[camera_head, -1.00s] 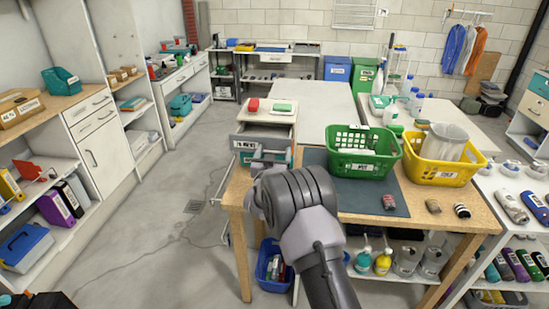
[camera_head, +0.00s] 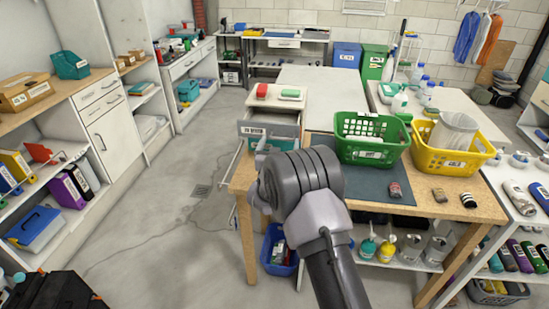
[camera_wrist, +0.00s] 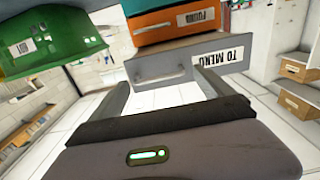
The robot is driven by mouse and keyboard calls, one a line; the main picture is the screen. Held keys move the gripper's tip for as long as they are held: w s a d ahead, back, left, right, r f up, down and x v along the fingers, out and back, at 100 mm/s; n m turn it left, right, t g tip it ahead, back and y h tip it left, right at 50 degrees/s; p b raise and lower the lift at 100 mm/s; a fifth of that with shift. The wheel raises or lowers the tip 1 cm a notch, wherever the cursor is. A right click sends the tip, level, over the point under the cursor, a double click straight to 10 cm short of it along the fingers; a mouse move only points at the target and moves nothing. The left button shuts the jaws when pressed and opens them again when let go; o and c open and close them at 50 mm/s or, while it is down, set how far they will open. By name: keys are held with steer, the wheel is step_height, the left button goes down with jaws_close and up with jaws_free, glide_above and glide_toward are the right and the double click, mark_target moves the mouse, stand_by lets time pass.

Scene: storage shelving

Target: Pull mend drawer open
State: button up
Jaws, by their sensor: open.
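The mend drawer has a grey front with a "TO MEND" label; it shows upside down in the wrist view (camera_wrist: 185,66) and on the small cabinet in the head view (camera_head: 268,130). Its bar handle (camera_wrist: 160,80) faces my gripper (camera_wrist: 163,78). My gripper is open, with one finger on each side of the handle in the wrist picture; I cannot tell whether they touch it. In the head view my arm's wrist hides most of the gripper.
An orange "FOUND" drawer (camera_wrist: 178,24) adjoins the mend drawer. The floor to the left is clear.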

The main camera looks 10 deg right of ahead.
steer(key=p+v, duration=0.1)
steer(key=v, duration=1.3)
steer(key=shift+s+r, duration=0.1)
steer(key=shift+s, duration=0.05)
step_height(320, 180, up, 8)
steer(key=s+d+m+g+y, duration=0.1)
steer(key=m+g+y, duration=0.1)
steer(key=y, duration=0.1)
steer(key=s+r+g+y, duration=0.3)
steer(key=s+r, duration=0.3)
steer(key=s, duration=0.5)
steer(key=s+f+n+g+y, duration=0.1)
steer(key=s+g, duration=0.5)
steer(key=s, duration=2)
steer(key=shift+d+f+y, duration=0.2)
steer(key=shift+d+y, duration=0.1)
steer(key=shift+d, duration=0.05)
